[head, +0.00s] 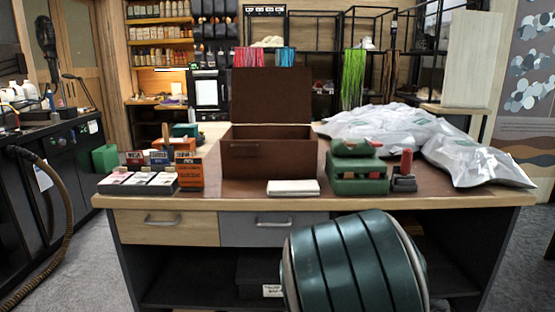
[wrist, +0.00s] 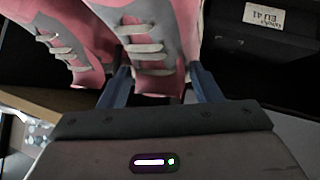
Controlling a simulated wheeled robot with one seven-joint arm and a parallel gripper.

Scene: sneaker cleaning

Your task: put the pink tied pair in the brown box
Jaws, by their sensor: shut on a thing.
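The pink tied pair (wrist: 103,22) fills the top of the wrist view, pink and grey with pale laces. My gripper (wrist: 162,78) is shut on it, with a blue finger on each side of the right-hand shoe; the other shoe is to the left. The toes and any knot are out of view. In the head view the brown box (head: 268,160) stands empty-looking on the table with its lid raised at the back; its floor is hidden. The pair and my gripper do not show in the head view, where my arm covers the lower right.
A black box labelled EU 41 (wrist: 265,45) is close to the right of the pair. The table (head: 330,202) holds small boxes (head: 140,181) left, a white block (head: 293,187) before the brown box, green cases (head: 357,172) and plastic-wrapped bags (head: 475,160) right.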

